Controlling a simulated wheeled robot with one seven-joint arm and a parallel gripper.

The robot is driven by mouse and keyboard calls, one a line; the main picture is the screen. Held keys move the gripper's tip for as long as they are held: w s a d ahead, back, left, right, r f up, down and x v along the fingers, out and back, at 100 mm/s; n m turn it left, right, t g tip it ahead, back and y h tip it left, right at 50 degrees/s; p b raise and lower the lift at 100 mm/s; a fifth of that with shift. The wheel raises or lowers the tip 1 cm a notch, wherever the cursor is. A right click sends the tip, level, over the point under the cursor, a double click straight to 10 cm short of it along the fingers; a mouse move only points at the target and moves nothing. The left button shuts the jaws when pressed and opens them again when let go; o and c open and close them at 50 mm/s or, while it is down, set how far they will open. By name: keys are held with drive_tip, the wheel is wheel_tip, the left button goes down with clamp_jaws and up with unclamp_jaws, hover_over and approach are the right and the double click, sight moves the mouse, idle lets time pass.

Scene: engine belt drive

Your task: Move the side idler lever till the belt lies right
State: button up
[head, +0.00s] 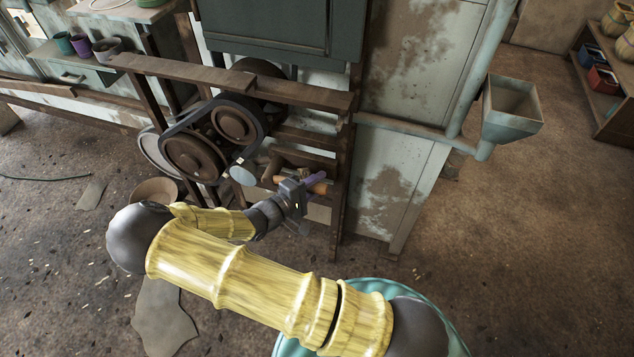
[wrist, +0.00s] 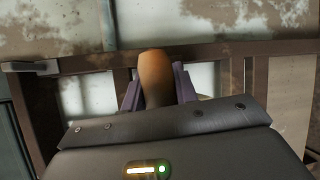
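The lever's orange-brown handle (head: 319,188) is at the right side of the belt drive's frame. In the wrist view the handle (wrist: 155,72) stands between the purple fingers of my gripper (wrist: 157,92), with a finger against each side and no clear gap. My gripper (head: 307,184) also shows in the head view at the handle. A black belt (head: 186,122) runs around the brown lower pulley (head: 192,158) and the upper pulley (head: 233,123). A pale round disc (head: 243,175), perhaps the idler, is at the belt's lower right. How the belt sits there is too small to tell.
A rusty brown frame (head: 345,165) surrounds the drive, with a top beam (head: 185,72) above the pulleys. A teal funnel box (head: 511,108) juts out at the right. A bowl (head: 154,190) is on the floor at the left. Floor at the right is clear.

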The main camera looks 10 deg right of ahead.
drive_tip(key=o, duration=0.4)
drive_tip(key=p+v, duration=0.1)
drive_tip(key=v, duration=1.6)
drive_tip(key=shift+s+a, duration=0.15)
drive_tip(key=shift+s, duration=0.1)
